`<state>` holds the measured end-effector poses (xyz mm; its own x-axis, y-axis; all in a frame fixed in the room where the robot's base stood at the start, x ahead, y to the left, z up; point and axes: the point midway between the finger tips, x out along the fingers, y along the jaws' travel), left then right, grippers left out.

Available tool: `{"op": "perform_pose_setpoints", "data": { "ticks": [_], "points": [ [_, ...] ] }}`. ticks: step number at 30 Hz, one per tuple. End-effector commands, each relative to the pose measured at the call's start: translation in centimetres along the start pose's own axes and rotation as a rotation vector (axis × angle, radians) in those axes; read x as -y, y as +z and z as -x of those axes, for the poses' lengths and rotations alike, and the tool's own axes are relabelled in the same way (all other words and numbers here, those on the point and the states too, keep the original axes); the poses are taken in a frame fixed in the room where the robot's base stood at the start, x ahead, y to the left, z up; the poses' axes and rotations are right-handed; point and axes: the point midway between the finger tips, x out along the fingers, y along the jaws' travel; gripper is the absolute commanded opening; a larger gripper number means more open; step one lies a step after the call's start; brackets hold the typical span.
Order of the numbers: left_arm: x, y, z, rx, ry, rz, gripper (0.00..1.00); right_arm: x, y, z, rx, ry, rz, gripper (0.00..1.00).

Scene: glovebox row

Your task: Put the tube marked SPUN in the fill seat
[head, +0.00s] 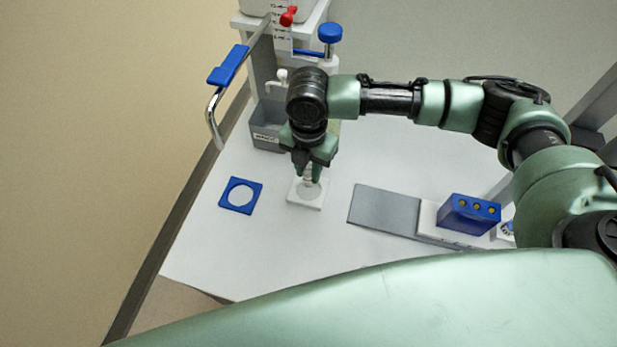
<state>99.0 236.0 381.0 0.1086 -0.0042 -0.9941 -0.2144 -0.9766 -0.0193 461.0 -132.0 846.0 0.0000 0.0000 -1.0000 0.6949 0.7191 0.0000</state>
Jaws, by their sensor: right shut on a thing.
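My right gripper (310,176) points down over a white square plate (296,199) with a round grey centre, in the middle of the white table. It is shut on a small pale thing (309,181), mostly hidden between the fingers. It may be a tube; no SPUN mark is readable on it. I cannot tell whether it touches the plate. No seat label is readable, so I cannot tell which place is the fill seat. My left gripper is out of view.
A blue square frame (227,198) lies left of the white plate. A grey labelled bin (266,132) and apparatus with a blue knob (330,33) and blue-gripped lever (229,65) stand behind. A grey flat panel (383,211) and blue block (468,222) with three yellow spots lie right.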

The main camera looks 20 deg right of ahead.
Motion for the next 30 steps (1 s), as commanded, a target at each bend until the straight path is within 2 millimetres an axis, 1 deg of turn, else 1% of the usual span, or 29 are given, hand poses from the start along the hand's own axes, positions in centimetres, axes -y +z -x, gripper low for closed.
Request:
{"op": "perform_pose_setpoints", "data": {
  "ticks": [2, 10, 20, 21, 23, 24, 30],
  "points": [
    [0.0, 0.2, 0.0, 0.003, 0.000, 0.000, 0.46, 0.1, 0.0, -0.6, -0.001, -0.002, 0.000, 0.00],
    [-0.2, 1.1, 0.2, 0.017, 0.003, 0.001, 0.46, 0.0, -0.1, -4.1, 0.000, -0.001, 0.000, 0.00],
    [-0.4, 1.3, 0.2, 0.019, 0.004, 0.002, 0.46, 0.0, 0.0, -4.4, 0.000, 0.000, 0.000, 0.00],
    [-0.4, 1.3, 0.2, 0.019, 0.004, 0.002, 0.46, 0.0, 0.0, -4.5, 0.000, 0.000, 0.000, 0.27],
    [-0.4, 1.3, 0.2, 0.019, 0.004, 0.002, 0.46, 0.0, 0.0, -4.4, 0.000, 0.000, 0.001, 0.44],
    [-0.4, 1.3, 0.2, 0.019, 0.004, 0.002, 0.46, 0.0, 0.0, -4.4, 0.000, 0.000, 0.001, 0.46],
    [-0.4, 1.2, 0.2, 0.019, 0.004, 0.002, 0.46, 0.0, 0.0, -4.4, 0.000, 0.000, 0.000, 0.46]
  ]
}}
